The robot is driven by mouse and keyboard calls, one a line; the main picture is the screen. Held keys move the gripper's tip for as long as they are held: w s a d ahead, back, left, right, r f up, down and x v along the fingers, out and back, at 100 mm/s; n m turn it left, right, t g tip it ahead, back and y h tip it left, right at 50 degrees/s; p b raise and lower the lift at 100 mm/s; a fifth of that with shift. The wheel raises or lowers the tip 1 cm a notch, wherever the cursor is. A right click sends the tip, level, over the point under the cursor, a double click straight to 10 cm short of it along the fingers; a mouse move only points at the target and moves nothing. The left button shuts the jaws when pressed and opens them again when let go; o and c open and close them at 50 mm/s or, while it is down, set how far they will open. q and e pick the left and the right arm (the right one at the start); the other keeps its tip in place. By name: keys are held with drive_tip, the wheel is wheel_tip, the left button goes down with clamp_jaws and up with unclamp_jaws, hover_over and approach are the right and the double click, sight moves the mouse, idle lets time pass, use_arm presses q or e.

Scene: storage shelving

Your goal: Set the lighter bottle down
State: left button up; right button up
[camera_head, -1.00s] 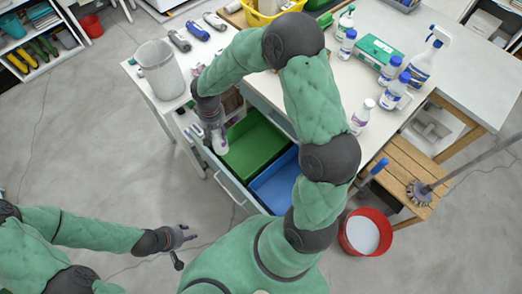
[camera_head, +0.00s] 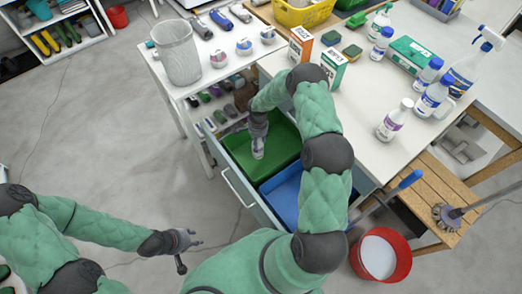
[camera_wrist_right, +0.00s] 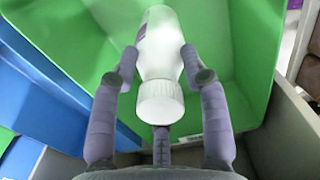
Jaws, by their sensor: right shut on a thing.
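My right gripper (camera_head: 258,136) is shut on a white bottle (camera_head: 258,150) with a trace of purple label. It holds the bottle over or inside the green bin (camera_head: 285,140) in the pulled-out drawer (camera_head: 243,193). In the right wrist view the bottle (camera_wrist_right: 160,50) is between the fingers (camera_wrist_right: 159,58), its white cap towards the camera and green bin surfaces (camera_wrist_right: 228,60) behind it. I cannot tell whether it touches the bin floor. A blue bin (camera_head: 285,196) sits beside the green one. My left gripper (camera_head: 188,252) is open and empty above the floor, away from the drawer.
A similar purple-labelled bottle (camera_head: 393,120) stands on the bench, near several blue-capped bottles and a spray bottle (camera_head: 474,62). A red bucket (camera_head: 402,258) is on the floor right of the drawer.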

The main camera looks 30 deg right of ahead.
wheel_tip(320, 180, down, 6)
drive_tip(key=shift+f+b, duration=0.1)
drive_tip(key=shift+b, duration=0.9)
drive_tip(key=o, duration=1.1)
drive_tip(key=shift+r, duration=0.4)
wheel_tip(320, 180, up, 11)
drive_tip(key=p, duration=0.4)
drive_tip(key=shift+r+p, duration=0.2)
drive_tip(key=shift+p, duration=0.1)
